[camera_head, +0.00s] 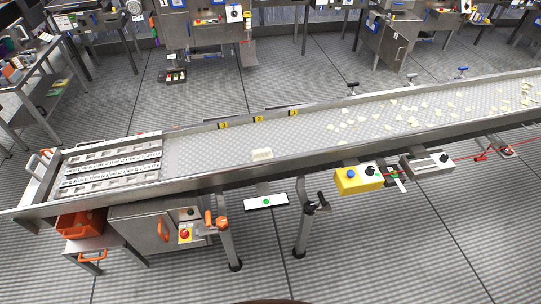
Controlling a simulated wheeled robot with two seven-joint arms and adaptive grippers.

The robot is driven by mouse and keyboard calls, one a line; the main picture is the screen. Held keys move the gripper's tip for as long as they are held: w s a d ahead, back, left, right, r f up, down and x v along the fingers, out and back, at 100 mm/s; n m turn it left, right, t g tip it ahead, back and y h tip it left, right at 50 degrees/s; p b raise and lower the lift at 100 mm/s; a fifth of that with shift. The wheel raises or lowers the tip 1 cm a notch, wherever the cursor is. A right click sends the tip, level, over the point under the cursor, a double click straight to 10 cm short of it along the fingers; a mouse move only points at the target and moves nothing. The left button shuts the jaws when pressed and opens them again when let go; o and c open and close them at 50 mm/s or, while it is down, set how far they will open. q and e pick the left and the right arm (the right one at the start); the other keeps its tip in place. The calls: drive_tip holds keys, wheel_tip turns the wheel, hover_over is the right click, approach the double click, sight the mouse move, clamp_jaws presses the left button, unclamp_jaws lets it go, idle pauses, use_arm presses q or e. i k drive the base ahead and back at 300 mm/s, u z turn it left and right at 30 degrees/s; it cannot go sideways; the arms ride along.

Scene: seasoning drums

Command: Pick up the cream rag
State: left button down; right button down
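A small cream item (262,154) lies by itself on the conveyor belt (205,152), near the belt's front edge and left of the picture's middle. It looks like the cream rag, but it is too small to tell for sure. Neither my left gripper nor my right gripper shows in this view.
Several cream pieces are scattered on the belt's right part (400,112). Metal slotted trays (112,165) sit at the left end. A raised rail (215,186) runs along the front. A yellow control box (358,179) hangs below it. The belt around the cream item is clear.

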sight(260, 154)
drive_tip(key=z, duration=0.05)
drive_tip(key=k, duration=1.05)
drive_tip(key=u, duration=0.9)
drive_tip(key=i, duration=1.45)
drive_tip(key=z, duration=0.35)
